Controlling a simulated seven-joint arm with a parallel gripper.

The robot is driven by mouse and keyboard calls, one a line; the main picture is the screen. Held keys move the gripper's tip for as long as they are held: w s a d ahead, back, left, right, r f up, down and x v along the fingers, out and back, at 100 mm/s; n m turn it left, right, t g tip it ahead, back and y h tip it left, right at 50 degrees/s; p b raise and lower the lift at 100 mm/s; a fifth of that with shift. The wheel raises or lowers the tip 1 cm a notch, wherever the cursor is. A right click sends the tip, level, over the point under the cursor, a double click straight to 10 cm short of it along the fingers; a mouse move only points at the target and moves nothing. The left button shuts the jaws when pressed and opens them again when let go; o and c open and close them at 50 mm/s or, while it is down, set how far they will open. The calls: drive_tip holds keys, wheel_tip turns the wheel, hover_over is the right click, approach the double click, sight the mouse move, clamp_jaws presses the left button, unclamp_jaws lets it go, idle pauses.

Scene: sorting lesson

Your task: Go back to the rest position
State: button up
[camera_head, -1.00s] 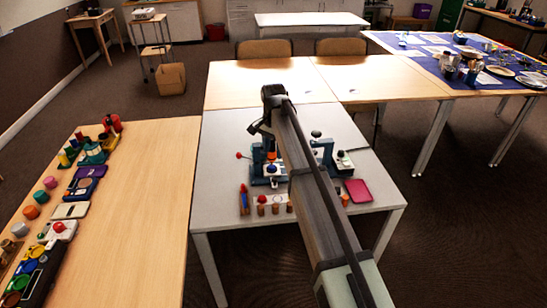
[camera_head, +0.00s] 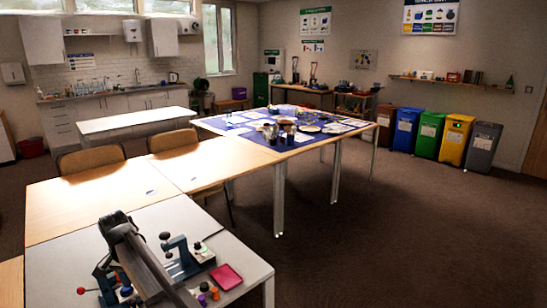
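My arm shows at the lower left, reaching up over the grey-white table (camera_head: 62,262) to a dark joint. I cannot make out any gripper fingers; they are out of view or hidden behind the arm. On the table, a blue-grey stand (camera_head: 182,256) is to the right of the arm. Another device with a red knob (camera_head: 81,291) is to its left, partly hidden by the arm. A pink tray (camera_head: 226,277) lies near the right edge.
Two wooden tables (camera_head: 95,203) adjoin the grey-white table behind. A long table with a blue cloth (camera_head: 247,143) and many dishes stands beyond. Several colored bins (camera_head: 431,135) line the right wall. The floor at right (camera_head: 400,240) is clear.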

drive_tip(key=s+d+f+g+h, duration=0.1)
drive_tip(key=s+d+f, duration=0.2)
drive_tip(key=d+f, duration=0.95)
drive_tip(key=s+d+f+g, duration=0.1)
drive_tip(key=s+d+f, duration=0.1)
drive_tip(key=d+f, duration=1)
drive_tip(key=s+d+f+g+h, duration=0.1)
drive_tip(key=s+d+f, duration=0.2)
drive_tip(key=d+f, duration=0.95)
drive_tip(key=s+d+f+g, duration=0.1)
drive_tip(key=s+d+f, duration=0.3)
drive_tip(key=d, duration=0.5)
drive_tip(key=s+d+f+g, duration=0.1)
drive_tip(key=s+d, duration=0.6)
drive_tip(key=d, duration=0.1)
drive_tip(key=s+d+f+g+y, duration=0.1)
drive_tip(key=s+d+f, duration=0.1)
drive_tip(key=s, duration=0.5)
drive_tip(key=s+d+f+g+y, duration=0.1)
drive_tip(key=s+d+f, duration=0.2)
drive_tip(key=s+d, duration=0.2)
drive_tip(key=s, duration=0.3)
drive_tip(key=shift+n, duration=0.4)
